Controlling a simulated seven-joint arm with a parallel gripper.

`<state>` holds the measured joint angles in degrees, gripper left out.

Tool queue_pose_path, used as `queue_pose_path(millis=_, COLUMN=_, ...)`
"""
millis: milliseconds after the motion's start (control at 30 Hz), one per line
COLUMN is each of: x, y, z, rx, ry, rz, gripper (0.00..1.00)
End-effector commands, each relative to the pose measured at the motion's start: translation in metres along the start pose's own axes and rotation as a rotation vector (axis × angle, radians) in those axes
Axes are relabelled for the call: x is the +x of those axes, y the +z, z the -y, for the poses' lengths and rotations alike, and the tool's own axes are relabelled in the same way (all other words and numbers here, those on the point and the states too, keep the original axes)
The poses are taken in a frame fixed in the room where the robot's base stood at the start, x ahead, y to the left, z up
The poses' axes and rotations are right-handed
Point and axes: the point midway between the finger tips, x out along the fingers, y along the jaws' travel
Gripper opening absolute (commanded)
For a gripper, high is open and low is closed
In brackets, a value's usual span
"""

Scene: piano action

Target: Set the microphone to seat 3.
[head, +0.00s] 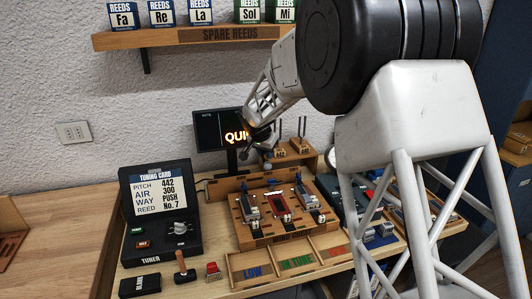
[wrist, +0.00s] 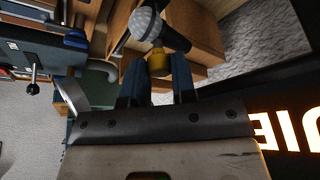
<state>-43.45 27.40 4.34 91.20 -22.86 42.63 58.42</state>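The microphone (wrist: 146,24) has a round grey mesh head and a dark body, with a yellow knob (wrist: 158,63) below it, in the wrist view. My gripper (wrist: 160,72) has its two dark blue fingers on either side of the yellow knob and looks shut on it. In the head view, my gripper (head: 262,138) is in front of the lit display, just left of a small wooden stand (head: 297,158) with upright posts. The microphone is small and hard to make out there. I cannot read any seat numbers, so seat 3 cannot be told apart.
The display (head: 215,130) reads "QUI", the rest hidden behind my arm. Below are the wooden action board (head: 240,232), the black tuner (head: 160,238) with its tuning card, and labelled trays (head: 255,262). A spare reeds shelf (head: 150,38) hangs above. The bench at left is mostly clear.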

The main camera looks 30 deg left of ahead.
Motion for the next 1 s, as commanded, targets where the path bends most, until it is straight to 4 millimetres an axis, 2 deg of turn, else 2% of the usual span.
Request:
queue_pose_path(millis=33, x=0.000, y=0.000, z=0.000, rx=0.000, ry=0.000, rz=0.000, gripper=0.07)
queue_pose_path(millis=100, x=0.000, y=0.000, z=0.000, rx=0.000, ry=0.000, rz=0.000, gripper=0.00)
queue_pose_path(millis=367, x=0.002, y=-0.003, z=-0.004, rx=0.001, ry=0.001, rz=0.000, gripper=0.00)
queue_pose_path(millis=533, x=0.007, y=-0.019, z=-0.020, rx=0.003, ry=0.001, rz=0.000, gripper=0.00)
queue_pose_path(millis=800, x=0.022, y=-0.054, z=-0.059, rx=0.003, ry=0.001, rz=0.000, gripper=0.00)
queue_pose_path(millis=1000, x=0.029, y=-0.070, z=-0.075, rx=0.001, ry=0.000, rz=0.000, gripper=0.00)
